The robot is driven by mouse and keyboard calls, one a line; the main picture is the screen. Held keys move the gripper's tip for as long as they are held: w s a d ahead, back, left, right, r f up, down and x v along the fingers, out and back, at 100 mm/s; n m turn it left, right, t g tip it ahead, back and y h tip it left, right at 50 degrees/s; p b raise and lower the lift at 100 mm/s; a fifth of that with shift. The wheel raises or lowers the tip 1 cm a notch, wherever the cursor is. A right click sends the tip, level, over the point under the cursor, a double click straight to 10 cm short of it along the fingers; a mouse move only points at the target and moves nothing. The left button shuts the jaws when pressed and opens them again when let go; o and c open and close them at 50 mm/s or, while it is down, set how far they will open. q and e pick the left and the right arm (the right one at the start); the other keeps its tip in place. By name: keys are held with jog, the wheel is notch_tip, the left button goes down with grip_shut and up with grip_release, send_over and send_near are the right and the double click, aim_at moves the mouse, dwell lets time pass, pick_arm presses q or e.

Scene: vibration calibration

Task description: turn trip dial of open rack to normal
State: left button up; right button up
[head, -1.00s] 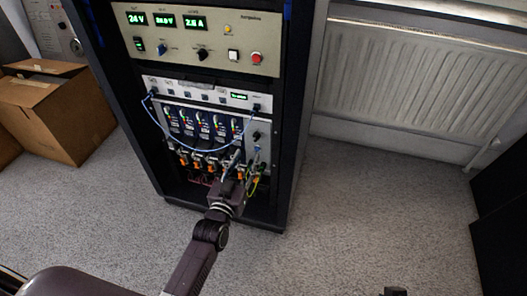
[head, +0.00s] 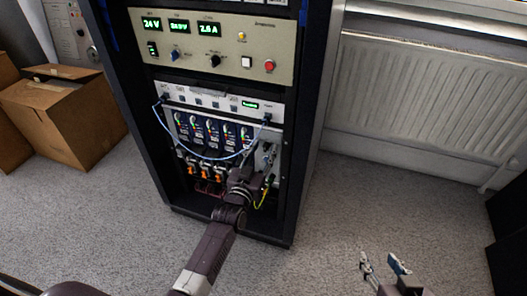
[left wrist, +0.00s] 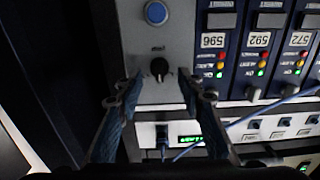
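The open rack (head: 300,150) stands in the middle of the head view. In the left wrist view, which looks upside down, a small black dial (left wrist: 159,67) sits on a grey panel with a small unreadable label by it. I cannot tell its setting. My left gripper (left wrist: 160,84) is open, its two fingers on either side of the dial in the picture, with no visible contact. In the head view my left arm reaches the rack's lower right module and largely hides the dial. My right gripper (head: 385,264) is open and empty over the floor at lower right.
A blue button (left wrist: 156,13) is on the same panel. Several dark modules with coloured lights (left wrist: 222,62) stand beside it. A blue cable (head: 205,158) loops across the rack front. A cardboard box (head: 62,118) and a radiator (head: 415,100) flank the rack.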

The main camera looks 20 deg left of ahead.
pick_arm(q)
jog(key=shift+w, duration=0.1)
grip_shut()
dwell(0.3)
